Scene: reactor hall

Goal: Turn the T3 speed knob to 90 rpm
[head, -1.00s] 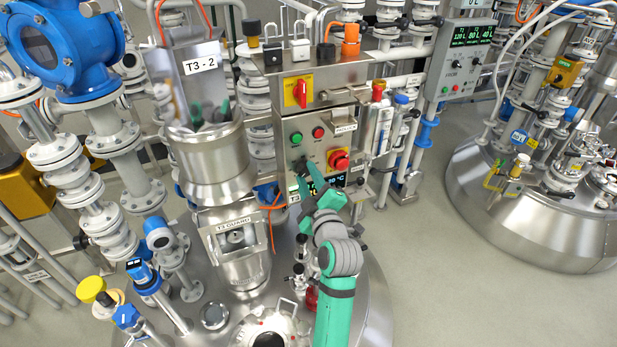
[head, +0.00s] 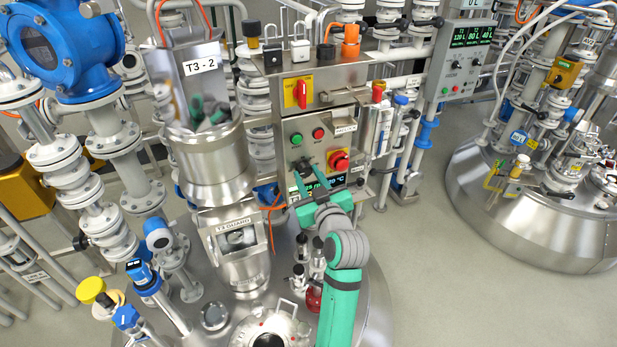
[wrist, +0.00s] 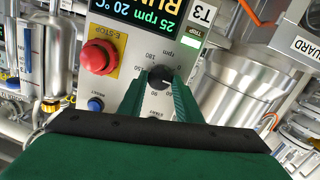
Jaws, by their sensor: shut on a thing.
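The T3 speed knob (wrist: 160,78) is a small black dial on the grey T3 panel (wrist: 127,62), seen upside down in the wrist view. Printed numbers such as 60, 150 and 180 ring it, with "rpm" beside it. A short white pointer mark shows on its right side. My gripper (wrist: 162,82) has one green finger on each side of the knob and is shut on it. The T3 display (wrist: 152,12) reads 25 rpm, 20 °C and RUN. In the head view my gripper (head: 306,172) is at the panel's lower left, hiding part of the display.
A red emergency stop (wrist: 98,56) on a yellow plate and a blue button (wrist: 95,104) sit close to the knob. The steel T3 guard (head: 237,240) stands left of my arm.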

